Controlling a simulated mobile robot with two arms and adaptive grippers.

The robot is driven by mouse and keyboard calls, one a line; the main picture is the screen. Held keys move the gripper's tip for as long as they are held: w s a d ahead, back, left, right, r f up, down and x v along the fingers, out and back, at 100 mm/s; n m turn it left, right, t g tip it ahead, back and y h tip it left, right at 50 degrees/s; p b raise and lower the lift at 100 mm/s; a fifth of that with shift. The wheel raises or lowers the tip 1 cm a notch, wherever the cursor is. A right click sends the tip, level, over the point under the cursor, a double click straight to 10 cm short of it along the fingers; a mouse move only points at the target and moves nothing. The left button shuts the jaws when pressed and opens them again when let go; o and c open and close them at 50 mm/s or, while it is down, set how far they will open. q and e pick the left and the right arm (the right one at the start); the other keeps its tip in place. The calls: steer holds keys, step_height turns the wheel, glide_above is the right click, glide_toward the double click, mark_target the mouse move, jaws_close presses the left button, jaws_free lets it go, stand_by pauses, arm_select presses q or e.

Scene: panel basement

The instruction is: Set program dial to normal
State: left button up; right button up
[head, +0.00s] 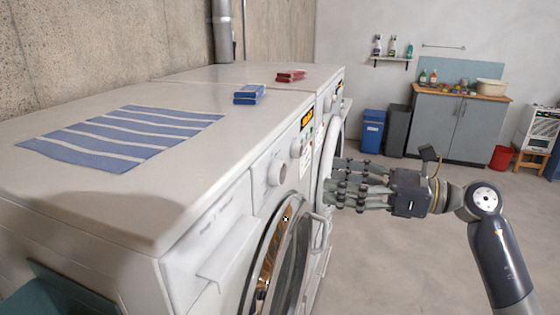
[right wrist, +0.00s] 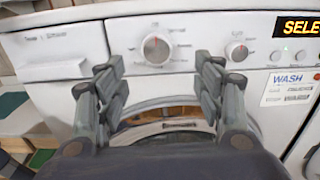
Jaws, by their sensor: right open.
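The front washing machine (head: 215,215) has a large round dial (head: 276,173) on its panel and a smaller dial (head: 295,148) farther along. In the right wrist view the large dial (right wrist: 156,49) is white with a red mark near its top, and its printed labels are too small to read. The smaller dial (right wrist: 237,52) sits to its right. My right gripper (head: 340,185) is open and empty in front of the machine, apart from the panel. In the right wrist view its open fingers (right wrist: 158,75) flank the area just below the large dial. My left gripper is not in view.
A detergent drawer (right wrist: 52,52) is left of the large dial, and a round door (head: 278,255) lies below. A lit display (right wrist: 298,27) reads "SELE". A striped cloth (head: 120,132) and a blue folded cloth (head: 249,94) lie on top. The floor at right is open.

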mark_target(283, 171)
steer(key=p+x, duration=0.2)
steer(key=x, duration=0.2)
steer(key=p+x, duration=0.2)
steer(key=x, duration=0.2)
steer(key=shift+s+a+r, duration=0.2)
steer(key=shift+x, duration=0.85)
steer(key=shift+f, duration=0.2)
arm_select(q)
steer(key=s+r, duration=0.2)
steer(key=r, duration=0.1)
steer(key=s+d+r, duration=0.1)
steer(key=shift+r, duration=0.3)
arm_select(e)
steer(key=c, duration=1)
